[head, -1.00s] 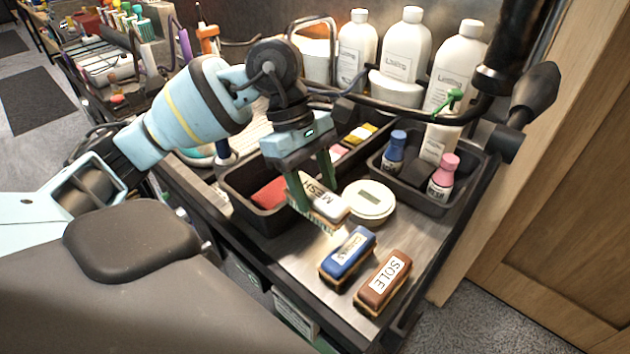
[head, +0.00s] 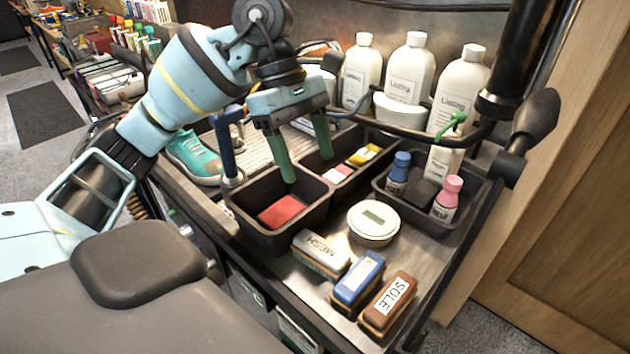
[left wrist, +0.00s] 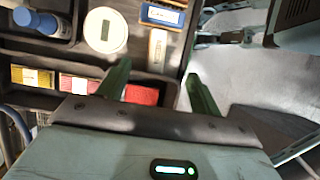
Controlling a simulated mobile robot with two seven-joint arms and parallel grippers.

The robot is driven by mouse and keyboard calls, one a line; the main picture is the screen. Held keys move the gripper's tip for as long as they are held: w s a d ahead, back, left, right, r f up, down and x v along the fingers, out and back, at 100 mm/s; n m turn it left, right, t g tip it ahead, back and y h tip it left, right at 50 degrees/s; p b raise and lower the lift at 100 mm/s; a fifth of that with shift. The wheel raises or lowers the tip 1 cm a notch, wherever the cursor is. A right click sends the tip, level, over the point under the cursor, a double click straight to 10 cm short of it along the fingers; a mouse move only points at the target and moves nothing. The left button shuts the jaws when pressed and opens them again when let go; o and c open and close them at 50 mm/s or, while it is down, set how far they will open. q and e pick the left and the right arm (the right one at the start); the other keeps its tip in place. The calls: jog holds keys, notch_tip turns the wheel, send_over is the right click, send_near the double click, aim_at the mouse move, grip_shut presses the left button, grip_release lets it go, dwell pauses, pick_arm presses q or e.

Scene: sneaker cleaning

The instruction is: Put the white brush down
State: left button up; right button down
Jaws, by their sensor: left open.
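The white brush (head: 321,254), labelled MESH, lies on the metal bench top beside the blue brush (head: 358,278), bristles down. It also shows in the left wrist view (left wrist: 156,50), next to the blue brush (left wrist: 163,15). My left gripper (head: 307,172) is open and empty, raised above the black bins and apart from the white brush. Its two green fingers show in the left wrist view (left wrist: 160,92) with nothing between them. My right gripper is not in view.
A brown SOLE brush (head: 388,302) lies right of the blue one. A black bin (head: 262,238) holds a red block. Bottles and a teal sneaker (head: 194,158) stand farther back.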

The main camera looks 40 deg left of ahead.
pick_arm(q)
jog(key=v, duration=0.3)
jog(key=shift+a+r, duration=0.1)
jog(key=shift+r, duration=0.2)
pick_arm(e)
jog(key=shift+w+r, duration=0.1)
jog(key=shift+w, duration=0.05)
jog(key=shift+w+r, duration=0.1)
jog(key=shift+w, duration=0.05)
